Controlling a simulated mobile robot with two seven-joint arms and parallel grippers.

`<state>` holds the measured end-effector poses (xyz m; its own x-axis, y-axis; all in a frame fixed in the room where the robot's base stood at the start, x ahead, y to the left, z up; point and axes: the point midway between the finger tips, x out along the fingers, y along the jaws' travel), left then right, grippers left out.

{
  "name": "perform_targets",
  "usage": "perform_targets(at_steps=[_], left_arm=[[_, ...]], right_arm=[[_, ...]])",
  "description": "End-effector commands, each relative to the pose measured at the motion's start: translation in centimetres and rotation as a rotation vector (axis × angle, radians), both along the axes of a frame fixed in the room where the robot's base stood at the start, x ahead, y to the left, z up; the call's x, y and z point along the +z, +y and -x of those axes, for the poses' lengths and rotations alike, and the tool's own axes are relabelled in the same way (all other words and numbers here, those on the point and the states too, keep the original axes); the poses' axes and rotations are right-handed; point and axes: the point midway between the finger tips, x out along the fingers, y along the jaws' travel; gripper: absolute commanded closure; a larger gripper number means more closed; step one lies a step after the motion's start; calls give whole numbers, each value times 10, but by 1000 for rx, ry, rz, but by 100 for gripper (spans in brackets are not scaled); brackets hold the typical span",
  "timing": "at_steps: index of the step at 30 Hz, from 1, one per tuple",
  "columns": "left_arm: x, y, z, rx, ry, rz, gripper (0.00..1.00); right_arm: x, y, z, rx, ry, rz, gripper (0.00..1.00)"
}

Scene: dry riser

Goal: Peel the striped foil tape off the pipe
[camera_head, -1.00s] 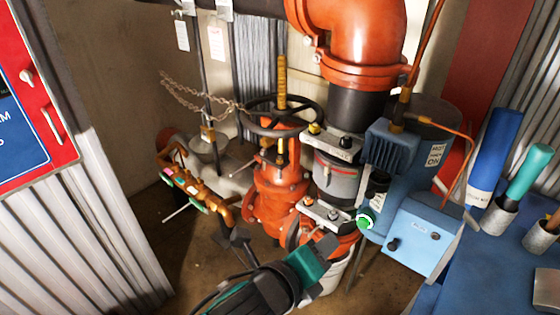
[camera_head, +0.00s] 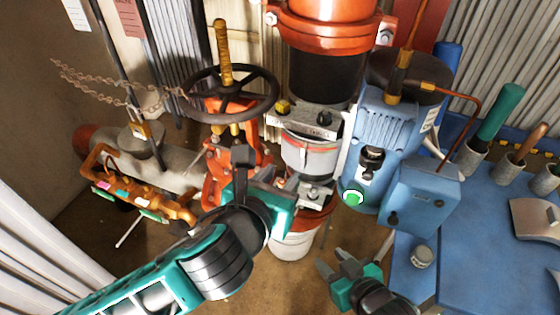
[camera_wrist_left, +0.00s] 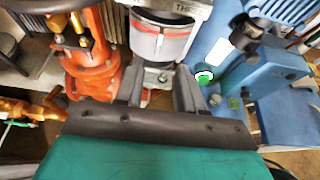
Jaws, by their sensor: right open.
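The pipe (camera_head: 322,75) is black and upright below a large orange coupling. The foil tape (camera_head: 310,158) is a silver-grey band with a red stripe, wrapped around it between two metal clamps. In the left wrist view the tape (camera_wrist_left: 160,42) lies just beyond my fingers, its lower part near the fingertips. My right gripper (camera_head: 340,265) is open and empty, lower right, away from the pipe.
A blue pump unit (camera_head: 385,130) with a green button stands close to the pipe's right. An orange valve with a black handwheel (camera_head: 232,95) stands left. A blue bench (camera_head: 480,240) with tools is at right.

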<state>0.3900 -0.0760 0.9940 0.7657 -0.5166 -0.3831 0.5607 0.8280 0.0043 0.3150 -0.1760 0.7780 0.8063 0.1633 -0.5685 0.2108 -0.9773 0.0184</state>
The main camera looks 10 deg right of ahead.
Motion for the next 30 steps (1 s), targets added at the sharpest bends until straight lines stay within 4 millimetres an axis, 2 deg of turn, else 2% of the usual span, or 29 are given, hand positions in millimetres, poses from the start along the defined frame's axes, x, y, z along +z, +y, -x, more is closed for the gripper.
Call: perform_targets(at_steps=[18,24,30], left_arm=[[-37,-51,-75,2,3,5,62],[-44,-60,-89,2,2,3,62],[-47,-64,-95,1,2,5,62]], right_arm=[[-1,-1,0,1,1,3,57],[0,-1,0,1,1,4,57],[0,-1,0,1,1,4,57]])
